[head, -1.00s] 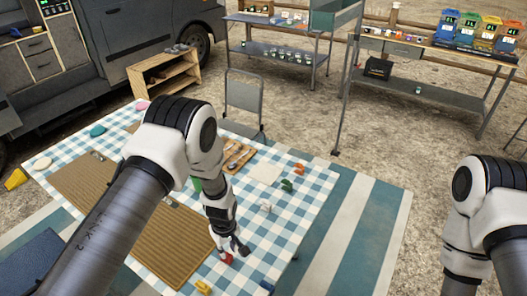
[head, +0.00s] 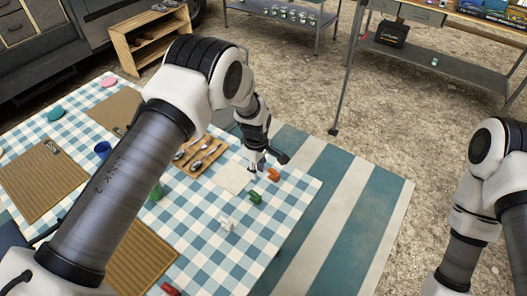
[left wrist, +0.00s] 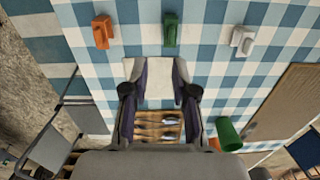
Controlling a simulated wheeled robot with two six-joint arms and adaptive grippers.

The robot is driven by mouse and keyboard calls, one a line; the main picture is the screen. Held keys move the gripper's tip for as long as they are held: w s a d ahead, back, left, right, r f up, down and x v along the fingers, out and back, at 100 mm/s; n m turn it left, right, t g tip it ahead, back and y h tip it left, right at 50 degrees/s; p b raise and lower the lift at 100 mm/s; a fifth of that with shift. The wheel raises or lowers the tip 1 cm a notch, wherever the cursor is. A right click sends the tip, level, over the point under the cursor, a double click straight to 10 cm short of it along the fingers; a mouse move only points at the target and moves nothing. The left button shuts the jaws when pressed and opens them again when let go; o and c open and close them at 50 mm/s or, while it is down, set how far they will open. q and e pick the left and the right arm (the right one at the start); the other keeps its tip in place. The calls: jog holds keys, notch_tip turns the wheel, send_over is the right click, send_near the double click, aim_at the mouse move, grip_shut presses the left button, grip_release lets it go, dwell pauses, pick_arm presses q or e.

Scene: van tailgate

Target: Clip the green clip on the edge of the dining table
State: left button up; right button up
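The green clip (head: 255,197) lies on the blue-and-white checked cloth of the dining table (head: 205,262), near the table's right edge. It also shows at the top of the left wrist view (left wrist: 171,28). An orange clip (head: 273,175) and a white clip (head: 228,224) lie on either side of it. My left gripper (head: 266,165) is over the table near the orange and green clips. In the left wrist view its fingers (left wrist: 157,72) are spread and empty, with a pale napkin beyond them. My right arm is at the right, its gripper out of view.
A wooden tray with spoons (head: 200,155), the pale napkin (head: 233,178) and a green cup (left wrist: 229,134) are nearby. A red clip (head: 170,289) is at the bottom. Woven placemats (head: 42,180) lie left. A grey chair (left wrist: 58,150) stands close to the table.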

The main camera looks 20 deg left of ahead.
pick_arm(q)
jog(key=b, duration=0.4)
send_over(254, 192)
notch_tip(254, 192, down, 6)
jog(key=shift+w+d+r, duration=0.1)
jog(key=shift+w+r, duration=0.05)
jog(key=shift+r, duration=0.05)
jog(key=shift+s+f+b, duration=0.2)
jog(key=shift+f+b, duration=0.55)
jog(key=shift+f, duration=0.15)
jog(key=shift+s+f+b, duration=0.1)
jog(key=shift+f+b, duration=0.25)
jog(key=shift+f, duration=0.3)
jog(key=shift+w+f+b, duration=0.25)
jog(key=shift+f+b, duration=0.1)
jog(key=shift+b, duration=0.05)
pick_arm(e)
notch_tip(254, 192, down, 7)
jog(key=s, duration=0.1)
jog(key=shift+s+r, duration=0.15)
pick_arm(q)
jog(key=shift+s+r, duration=0.1)
jog(key=shift+r, duration=0.05)
